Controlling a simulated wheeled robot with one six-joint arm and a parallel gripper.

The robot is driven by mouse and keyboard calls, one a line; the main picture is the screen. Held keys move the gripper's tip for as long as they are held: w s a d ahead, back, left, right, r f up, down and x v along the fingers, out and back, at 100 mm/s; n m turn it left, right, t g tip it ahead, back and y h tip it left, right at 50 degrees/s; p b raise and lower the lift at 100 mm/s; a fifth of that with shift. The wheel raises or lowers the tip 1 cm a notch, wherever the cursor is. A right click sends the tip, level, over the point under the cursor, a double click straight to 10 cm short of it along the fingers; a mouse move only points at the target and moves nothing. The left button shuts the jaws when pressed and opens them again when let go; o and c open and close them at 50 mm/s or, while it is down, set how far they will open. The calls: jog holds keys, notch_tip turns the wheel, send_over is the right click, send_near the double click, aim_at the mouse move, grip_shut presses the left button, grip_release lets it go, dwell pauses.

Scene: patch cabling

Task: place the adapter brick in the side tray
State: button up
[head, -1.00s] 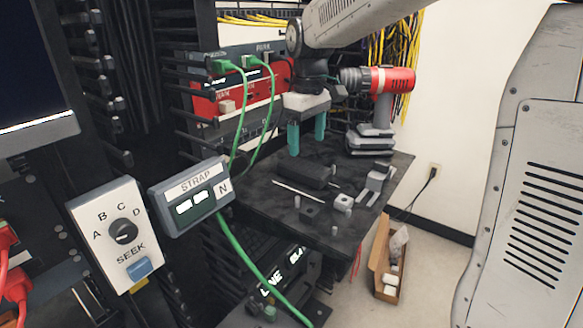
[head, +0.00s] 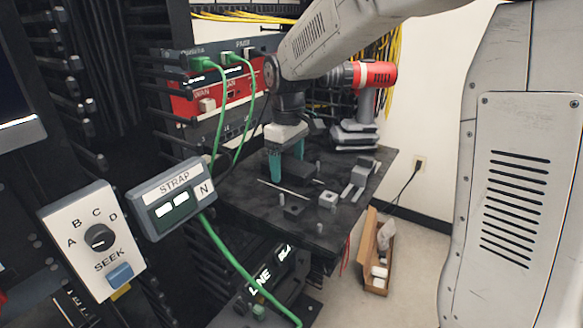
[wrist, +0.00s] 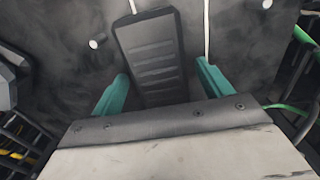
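The adapter brick (wrist: 150,45) is a long black block with ridges on top, lying on the dark work surface. In the head view the brick (head: 302,170) is partly hidden behind my fingers. My gripper (head: 287,168) points down with its teal fingers apart. In the wrist view my gripper (wrist: 162,75) has one finger on each side of the brick's near end, with gaps at both sides. A long open cardboard tray (head: 367,266) stands on the floor to the right, holding white items; I cannot tell whether it is the side tray.
A red and grey drill (head: 372,75) stands at the back of the dark shelf (head: 265,215). Small blocks and pegs, including a pale cube (head: 328,199), lie at the front. The rack with green cables (head: 220,118) is on the left, beside the STRAP box (head: 170,198).

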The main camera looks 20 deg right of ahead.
jog(key=c, duration=1.2)
jog(key=shift+o, duration=0.2)
jog(key=shift+r, duration=0.1)
